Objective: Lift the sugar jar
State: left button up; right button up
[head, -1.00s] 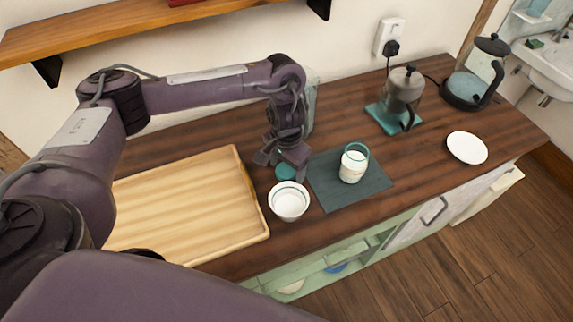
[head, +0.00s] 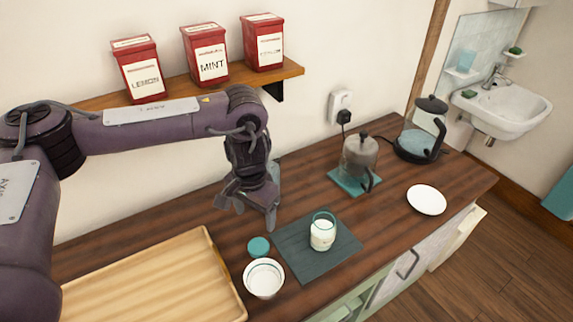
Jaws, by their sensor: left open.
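A clear glass jar (head: 322,234) with white contents and a teal rim stands upright and open on a dark mat (head: 340,256); it looks like the sugar jar. A round teal lid (head: 258,247) lies on the counter left of the mat. My left gripper (head: 243,213) is open and empty, fingers pointing down, above the counter behind the lid and left of the jar. It does not touch the jar. My right gripper is not in view.
A white bowl (head: 264,279) stands in front of the lid. A wooden tray (head: 215,265) lies left. A glass press (head: 359,160), a kettle (head: 420,135) and a white plate (head: 427,200) stand right. A glass item shows partly behind my gripper. Red tins (head: 206,55) stand on the shelf.

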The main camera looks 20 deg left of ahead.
aim_at(324, 227)
jog(key=k+l, duration=0.3)
jog(key=k, duration=0.15)
jog(key=k+l, duration=0.3)
jog(key=k, duration=0.15)
